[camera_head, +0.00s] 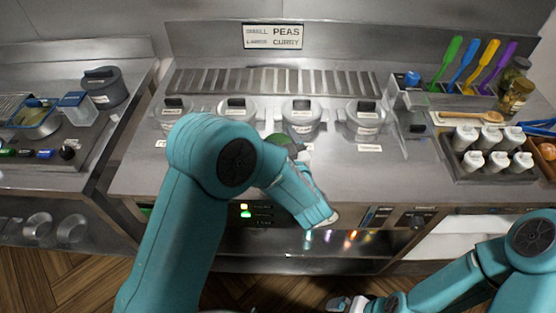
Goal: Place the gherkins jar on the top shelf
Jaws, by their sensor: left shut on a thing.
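My left arm crosses the middle of the view, and its forearm covers most of my left gripper (294,147). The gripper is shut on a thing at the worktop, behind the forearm. A dark green rounded top (279,140) shows there; the rest of it is hidden, and I cannot read a label to tell whether it is the gherkins jar. I cannot identify the top shelf.
Several lidded grey pots (301,118) line the back of the steel worktop (400,180). A rack of white-topped bottles (486,178) and a wooden spoon (475,118) are at right. Coloured spatulas (466,65) stand behind. The worktop right of my left forearm is clear.

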